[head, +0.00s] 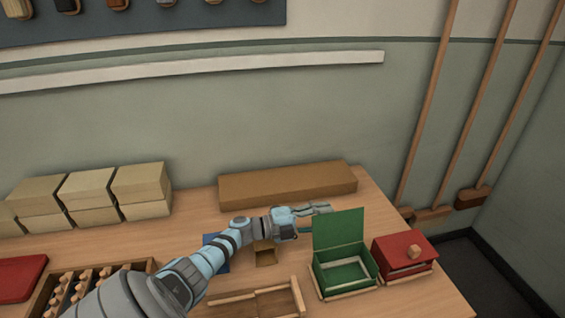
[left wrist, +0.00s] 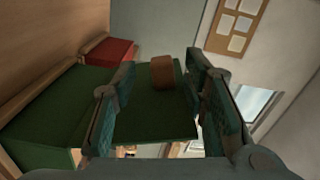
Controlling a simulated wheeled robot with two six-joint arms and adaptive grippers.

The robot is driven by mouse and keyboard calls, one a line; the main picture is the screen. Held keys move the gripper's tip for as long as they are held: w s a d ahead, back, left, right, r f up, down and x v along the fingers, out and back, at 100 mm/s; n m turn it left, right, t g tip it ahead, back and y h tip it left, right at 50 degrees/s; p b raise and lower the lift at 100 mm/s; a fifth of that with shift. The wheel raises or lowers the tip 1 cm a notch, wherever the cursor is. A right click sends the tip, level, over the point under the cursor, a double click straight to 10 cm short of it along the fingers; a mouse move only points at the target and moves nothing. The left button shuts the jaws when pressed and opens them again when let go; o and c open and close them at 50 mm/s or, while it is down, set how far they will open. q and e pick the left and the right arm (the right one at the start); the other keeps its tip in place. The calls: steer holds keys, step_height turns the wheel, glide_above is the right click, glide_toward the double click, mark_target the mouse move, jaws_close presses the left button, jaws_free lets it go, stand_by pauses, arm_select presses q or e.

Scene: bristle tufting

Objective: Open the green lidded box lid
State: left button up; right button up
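The green lidded box (head: 345,277) stands at the right of the table, its lid (head: 338,230) raised upright at the back edge. I can see into the box. In the left wrist view the lid (left wrist: 150,118) fills the space behind the fingers, with a brown knob (left wrist: 162,73) on it. The box (left wrist: 50,112) shows at the left there. My left gripper (head: 315,209) is just behind and left of the raised lid. In the left wrist view its fingers (left wrist: 158,90) are apart, with the knob between them and gaps visible. My right gripper is not in view.
A red box (head: 404,253) with a knob stands close to the right of the green box. A wooden tray (head: 245,302) lies to its left. A long brown block (head: 288,184) lies behind my gripper. Stacked cream boxes (head: 90,196) stand at the back left.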

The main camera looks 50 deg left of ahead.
arm_select(q)
steer(key=p+v, duration=0.1)
steer(key=v, duration=1.2)
steer(key=shift+p, duration=0.35)
steer(key=v, duration=1.1)
steer(key=shift+s+a, duration=0.3)
